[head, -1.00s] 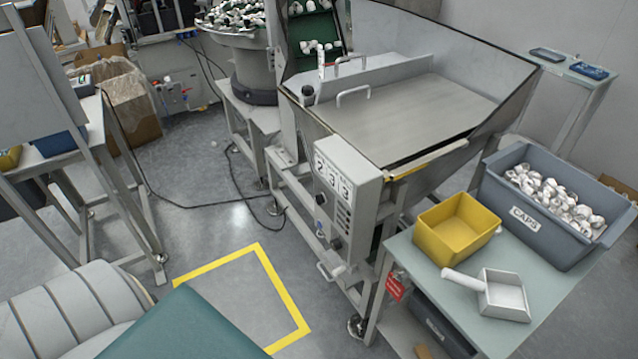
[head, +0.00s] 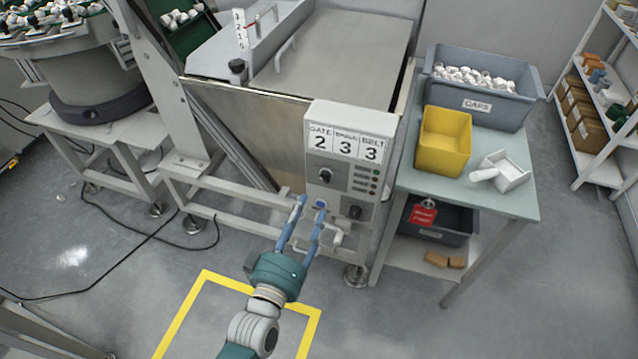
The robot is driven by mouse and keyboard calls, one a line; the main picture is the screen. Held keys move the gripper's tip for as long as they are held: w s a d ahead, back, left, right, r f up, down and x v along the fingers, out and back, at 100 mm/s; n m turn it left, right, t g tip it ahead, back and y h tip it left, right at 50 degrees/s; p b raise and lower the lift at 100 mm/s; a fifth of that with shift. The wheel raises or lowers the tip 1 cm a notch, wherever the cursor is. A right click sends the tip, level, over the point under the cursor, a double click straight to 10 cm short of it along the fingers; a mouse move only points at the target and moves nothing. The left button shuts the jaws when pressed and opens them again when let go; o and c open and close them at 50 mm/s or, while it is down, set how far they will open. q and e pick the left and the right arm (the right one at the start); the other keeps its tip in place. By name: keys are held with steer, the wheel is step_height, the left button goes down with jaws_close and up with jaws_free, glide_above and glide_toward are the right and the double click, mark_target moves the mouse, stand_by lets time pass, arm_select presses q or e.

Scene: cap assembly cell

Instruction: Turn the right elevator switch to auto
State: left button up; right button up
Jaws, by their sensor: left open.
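The grey control box (head: 392,143) on the front of the hopper carries cards GATE 2, SPEED 3 and BELT 3. Below them is a black rotary knob (head: 326,176) on the left. No elevator or auto label is legible, so I cannot tell which is the right elevator switch. My right gripper is out of view.
A metal hopper (head: 345,50) rises behind the box. To the right, a table (head: 480,205) holds a yellow bin (head: 444,140), a grey CAPS crate (head: 485,105) and a white scoop (head: 503,173). Yellow tape marks floor (head: 190,300).

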mark_target(323, 179)
arm_select(q)
steer(key=x, duration=1)
steer(key=shift+w+d, duration=0.25)
steer(key=shift+d, duration=0.05)
steer(key=shift+p, duration=0.3)
jaws_close()
